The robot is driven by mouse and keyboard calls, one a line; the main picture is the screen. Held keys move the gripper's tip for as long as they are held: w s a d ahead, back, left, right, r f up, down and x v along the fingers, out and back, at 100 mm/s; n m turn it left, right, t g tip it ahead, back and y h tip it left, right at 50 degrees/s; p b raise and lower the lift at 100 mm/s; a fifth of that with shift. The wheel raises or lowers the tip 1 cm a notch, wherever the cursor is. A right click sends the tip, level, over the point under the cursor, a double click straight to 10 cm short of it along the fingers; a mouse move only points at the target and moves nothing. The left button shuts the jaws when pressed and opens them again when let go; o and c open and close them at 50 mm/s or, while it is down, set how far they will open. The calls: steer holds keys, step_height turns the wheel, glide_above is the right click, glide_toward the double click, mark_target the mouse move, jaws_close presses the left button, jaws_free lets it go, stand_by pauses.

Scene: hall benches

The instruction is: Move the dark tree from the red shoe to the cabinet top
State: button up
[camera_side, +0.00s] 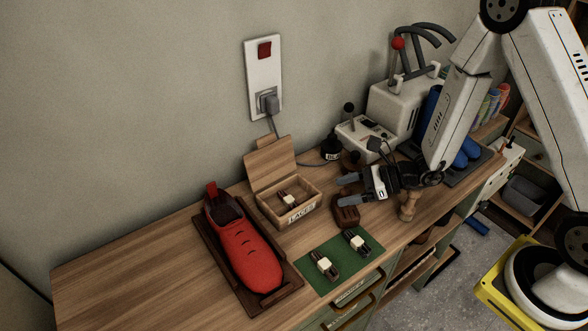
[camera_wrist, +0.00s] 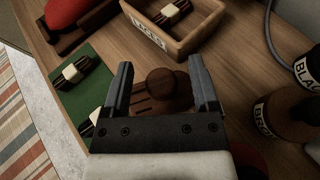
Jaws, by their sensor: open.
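The dark tree (camera_side: 346,212) appears to be the dark brown wooden piece on the cabinet top (camera_side: 130,272), right of the laces box. In the wrist view the dark tree (camera_wrist: 168,88) shows a round knob and grooves, between the fingers in the picture. My gripper (camera_side: 348,190) is open, its fingers just above or beside the tree; I cannot tell if they touch it. The red shoe (camera_side: 250,250) lies left of the box on a dark wooden tray (camera_side: 225,262). Its opening looks dark, with no tree clearly visible inside.
An open laces box (camera_side: 300,214) stands behind a green mat (camera_side: 318,284) holding two lace bundles. A pale wooden turned piece (camera_side: 408,204) stands right of my gripper. Dark bottles (camera_wrist: 282,115) and a white machine (camera_side: 398,105) are behind. The top's left end is clear.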

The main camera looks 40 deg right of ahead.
steer(key=v, duration=0.2)
steer(key=shift+s+d+r, duration=0.1)
steer(key=shift+d, duration=0.1)
steer(key=shift+s+d+r, duration=0.15)
steer(key=shift+d+r, duration=0.05)
steer(key=shift+r, duration=0.05)
step_height(320, 180, up, 7)
steer(key=shift+f, duration=0.2)
steer(key=shift+s+a, duration=0.1)
steer(key=shift+a, duration=0.05)
stand_by(0.6)
steer(key=s+a+f+n+g+h, duration=0.2)
steer(key=s+n+g+h, duration=0.1)
steer(key=s+n+g, duration=0.55)
steer(key=d+r+n+t+h, duration=0.1)
steer(key=d+n+t+h, duration=0.2)
steer(key=n, duration=1.4)
steer(key=d+h, duration=0.3)
steer(key=h, duration=0.1)
steer(key=shift+d+r+h, duration=0.4)
